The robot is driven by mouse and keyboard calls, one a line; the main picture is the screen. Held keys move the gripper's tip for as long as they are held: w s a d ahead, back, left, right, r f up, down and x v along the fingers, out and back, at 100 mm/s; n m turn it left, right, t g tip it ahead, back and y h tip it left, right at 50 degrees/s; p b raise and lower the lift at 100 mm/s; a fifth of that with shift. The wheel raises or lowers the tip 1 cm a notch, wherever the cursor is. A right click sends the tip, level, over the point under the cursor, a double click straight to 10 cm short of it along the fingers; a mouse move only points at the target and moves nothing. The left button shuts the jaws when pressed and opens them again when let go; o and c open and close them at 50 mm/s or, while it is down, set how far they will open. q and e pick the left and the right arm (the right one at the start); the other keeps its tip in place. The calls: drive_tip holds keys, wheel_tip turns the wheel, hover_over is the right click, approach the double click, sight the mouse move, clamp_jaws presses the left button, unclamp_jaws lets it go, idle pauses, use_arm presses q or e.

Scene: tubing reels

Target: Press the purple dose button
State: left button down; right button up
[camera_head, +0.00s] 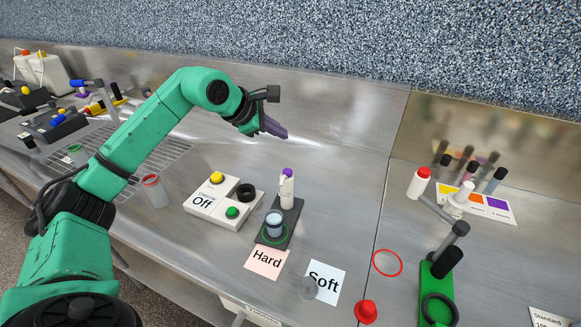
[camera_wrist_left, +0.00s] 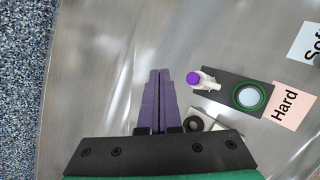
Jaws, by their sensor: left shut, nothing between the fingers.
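The purple dose button (camera_head: 288,172) caps a white upright dispenser (camera_head: 287,190) on a dark base plate (camera_head: 275,241). A small cup (camera_head: 274,223) stands on the plate in front of it, inside a green ring. My left gripper (camera_head: 284,135), with purple fingers, is above and behind the dispenser, apart from it. Its fingers are shut and empty. In the left wrist view, the fingertips (camera_wrist_left: 159,73) lie to the left of the purple button (camera_wrist_left: 193,78), which is in clear view. My right gripper does not show.
A white control box (camera_head: 223,203) marked "Off" sits left of the dispenser. "Hard" (camera_head: 266,262) and "Soft" (camera_head: 326,283) cards lie in front. A red-rimmed jar (camera_head: 155,191) stands at left. A green stand (camera_head: 433,297) and a red cone (camera_head: 366,311) are at right.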

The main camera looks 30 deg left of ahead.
sight(284, 172)
use_arm(q)
drive_tip(key=f+b, duration=0.1)
drive_tip(key=w+f+b, duration=0.1)
drive_tip(key=f, duration=0.1)
drive_tip(key=f+b, duration=0.1)
drive_tip(key=shift+w+d+f, duration=0.15)
drive_tip(key=shift+d+f, duration=0.1)
drive_tip(key=shift+d, duration=0.05)
drive_tip(key=f+b, duration=0.4)
drive_tip(key=shift+s+f, duration=0.2)
drive_tip(key=shift+s, duration=0.05)
drive_tip(key=shift+w+f+b, duration=0.1)
drive_tip(key=shift+f+b, duration=0.15)
drive_tip(key=shift+b, duration=0.1)
drive_tip(key=shift+r, duration=0.1)
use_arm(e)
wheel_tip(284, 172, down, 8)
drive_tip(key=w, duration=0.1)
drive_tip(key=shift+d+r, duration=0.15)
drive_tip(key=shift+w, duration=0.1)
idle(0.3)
use_arm(q)
drive_tip(key=shift+f+b, duration=0.3)
drive_tip(key=shift+f, duration=0.1)
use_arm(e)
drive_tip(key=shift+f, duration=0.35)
